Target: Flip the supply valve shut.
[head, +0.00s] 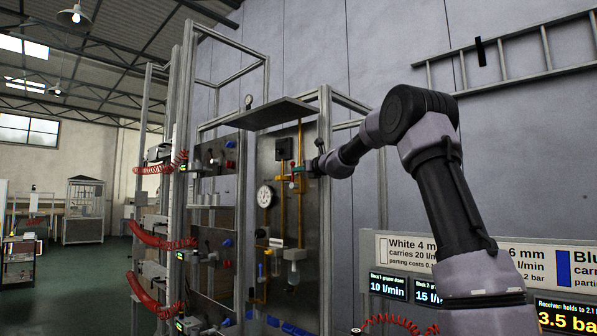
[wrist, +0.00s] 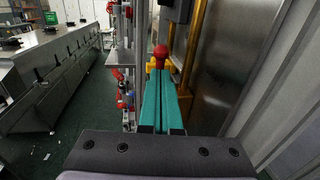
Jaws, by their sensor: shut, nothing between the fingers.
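A red ball knob (wrist: 161,51) shows just beyond my fingertips in the wrist view, with a yellow fitting (wrist: 153,66) beside it. It appears to be the supply valve's handle, but its lever is mostly hidden behind my fingers. My gripper (wrist: 160,74) has its teal fingers pressed together with nothing between them. Its tips are close to the knob; I cannot tell whether they touch it. In the head view my gripper (head: 301,168) reaches in front of the yellow pipes (head: 299,205) on the metal panel, and the valve is too small there to read its position.
A white dial gauge (head: 265,196) sits left of the pipes. A flat shelf (head: 260,113) overhangs the panel above my gripper. Frame posts (head: 325,210) stand close by my wrist. Red coiled hoses (head: 160,240) hang at the left. Signs (head: 435,250) stand at the right.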

